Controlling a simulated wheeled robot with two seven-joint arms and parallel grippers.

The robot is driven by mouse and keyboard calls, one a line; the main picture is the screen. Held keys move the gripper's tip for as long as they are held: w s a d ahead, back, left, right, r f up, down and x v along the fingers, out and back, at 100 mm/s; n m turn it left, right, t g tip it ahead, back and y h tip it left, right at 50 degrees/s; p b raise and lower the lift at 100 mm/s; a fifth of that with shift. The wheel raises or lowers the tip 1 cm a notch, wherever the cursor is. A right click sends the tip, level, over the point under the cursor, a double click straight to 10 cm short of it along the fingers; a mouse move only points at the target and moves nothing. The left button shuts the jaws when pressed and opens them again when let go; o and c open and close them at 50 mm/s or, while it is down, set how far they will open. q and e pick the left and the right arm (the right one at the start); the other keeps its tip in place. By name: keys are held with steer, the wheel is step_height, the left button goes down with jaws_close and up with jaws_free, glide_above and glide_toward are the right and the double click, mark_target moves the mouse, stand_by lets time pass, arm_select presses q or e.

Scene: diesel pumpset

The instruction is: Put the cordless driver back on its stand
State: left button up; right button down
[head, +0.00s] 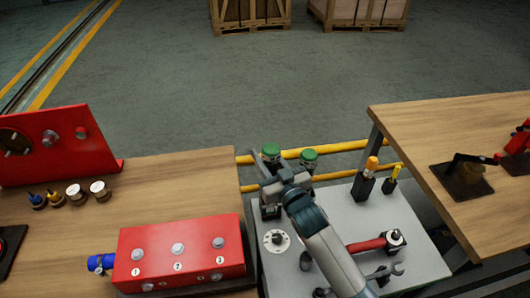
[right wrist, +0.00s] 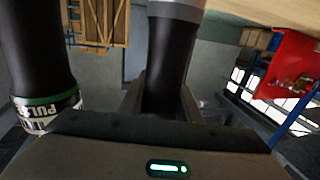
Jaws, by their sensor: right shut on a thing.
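My right gripper (head: 264,181) is over the left part of the grey bench, near two green-topped dark objects, the left one (head: 271,151) and the right one (head: 309,157). In the right wrist view its fingers are shut around a black cylindrical grip (right wrist: 170,65) with a grey band, which I take for the cordless driver. Its lower part is hidden in the head view by my wrist. A second black cylinder (right wrist: 38,60) with a green ring and a white label is close to the left of it. I cannot tell which thing is the stand. My left gripper is out of view.
The grey bench (head: 345,212) also bears a white disc (head: 277,240), a red-handled tool (head: 367,245), a wrench (head: 397,270) and two dark holders with orange and yellow handles. A red box (head: 180,252) stands on the left wooden table. A yellow rail (head: 345,147) runs behind.

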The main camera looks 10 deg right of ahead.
steer(key=shift+f+b, duration=0.45)
steer(key=shift+f, duration=0.5)
steer(key=shift+p, duration=0.5)
stand_by(0.6)
steer(key=shift+f+b, duration=0.65)
steer(key=shift+f, duration=0.35)
stand_by(0.9)
steer(key=c, duration=1.2)
jaws_free()
steer(key=shift+b+v, duration=2.2)
steer(key=shift+v, duration=6.6)
